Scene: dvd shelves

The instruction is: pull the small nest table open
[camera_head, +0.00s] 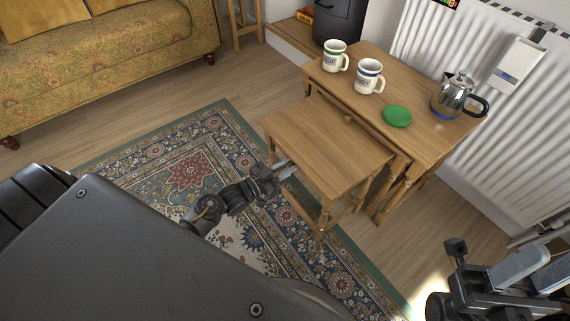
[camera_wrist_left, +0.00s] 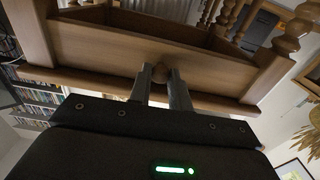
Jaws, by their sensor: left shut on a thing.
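The small nest table (camera_head: 325,145) is light brown wood and stands partly out from under the larger table (camera_head: 440,140). Its back edge is beneath the larger top. My left gripper (camera_head: 286,169) is at its front edge in the head view. In the left wrist view, my left gripper's fingers (camera_wrist_left: 168,82) are shut on a round wooden knob (camera_wrist_left: 174,73) on the front panel (camera_wrist_left: 110,48) of the small table. My right gripper (camera_head: 535,268) is at the lower right, apart from the tables and partly cut off; its opening is unclear.
On the larger table are two mugs (camera_head: 335,57) (camera_head: 369,77), a green disc (camera_head: 397,117) and a metal pot (camera_head: 457,96). A radiator (camera_head: 440,45) stands behind. A patterned rug (camera_head: 190,170) and a sofa (camera_head: 100,60) lie to the left.

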